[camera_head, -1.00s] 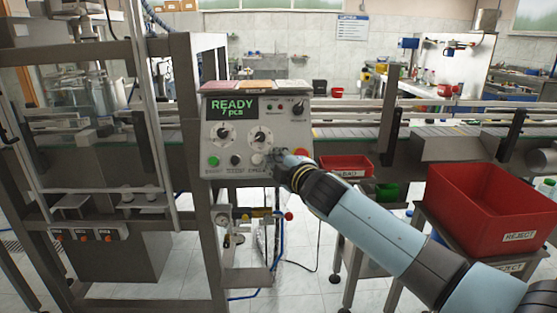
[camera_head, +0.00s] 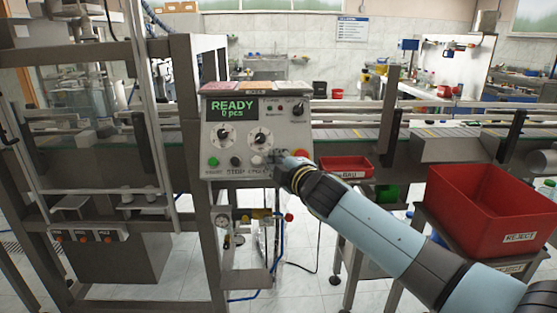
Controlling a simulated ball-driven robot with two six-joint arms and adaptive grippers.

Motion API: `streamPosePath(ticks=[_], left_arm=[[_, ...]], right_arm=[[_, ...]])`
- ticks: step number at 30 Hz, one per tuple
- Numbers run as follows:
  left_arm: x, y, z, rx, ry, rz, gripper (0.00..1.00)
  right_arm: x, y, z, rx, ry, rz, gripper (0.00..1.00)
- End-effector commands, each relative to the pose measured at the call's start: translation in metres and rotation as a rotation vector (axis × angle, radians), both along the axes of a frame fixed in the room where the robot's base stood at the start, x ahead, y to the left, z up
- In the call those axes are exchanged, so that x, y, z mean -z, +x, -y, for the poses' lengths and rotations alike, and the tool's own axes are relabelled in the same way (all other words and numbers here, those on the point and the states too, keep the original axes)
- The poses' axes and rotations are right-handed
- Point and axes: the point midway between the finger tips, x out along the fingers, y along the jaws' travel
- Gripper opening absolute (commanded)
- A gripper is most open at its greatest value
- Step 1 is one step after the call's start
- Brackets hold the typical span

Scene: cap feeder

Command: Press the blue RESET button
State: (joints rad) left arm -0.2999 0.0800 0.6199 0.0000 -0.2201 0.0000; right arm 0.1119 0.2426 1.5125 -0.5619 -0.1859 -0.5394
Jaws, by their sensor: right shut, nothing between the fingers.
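The grey control panel (camera_head: 222,142) stands in the middle, its green-lit display (camera_head: 234,110) reading "READY" and "0 pcs". A row of buttons runs along its lower part: a green one (camera_head: 213,162), a black one (camera_head: 235,161) and a pale one (camera_head: 257,160). The blue RESET button cannot be made out; my right gripper covers the row just right of the pale button. My right gripper (camera_head: 277,160) is shut and empty, its tip at the panel face. I cannot tell whether it touches a button. My left gripper is not in view.
A red button (camera_head: 300,154) shows just right of my right gripper. Two dials sit above the row. A small red bin (camera_head: 346,174) and a large red REJECT bin (camera_head: 490,246) stand to the right. A conveyor (camera_head: 350,132) runs behind; a metal frame (camera_head: 200,225) stands left.

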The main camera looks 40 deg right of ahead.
Motion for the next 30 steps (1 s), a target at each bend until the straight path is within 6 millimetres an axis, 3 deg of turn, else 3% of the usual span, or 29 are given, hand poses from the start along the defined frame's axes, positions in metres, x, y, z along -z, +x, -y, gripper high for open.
streamPosePath(ticks=[17, 30], left_arm=[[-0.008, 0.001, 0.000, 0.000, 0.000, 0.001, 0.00], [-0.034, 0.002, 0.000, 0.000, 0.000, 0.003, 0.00]], right_arm=[[-0.008, -0.010, -0.006, 0.000, 0.001, 0.000, 0.00], [-0.034, -0.038, -0.024, -0.001, 0.002, 0.001, 0.00]])
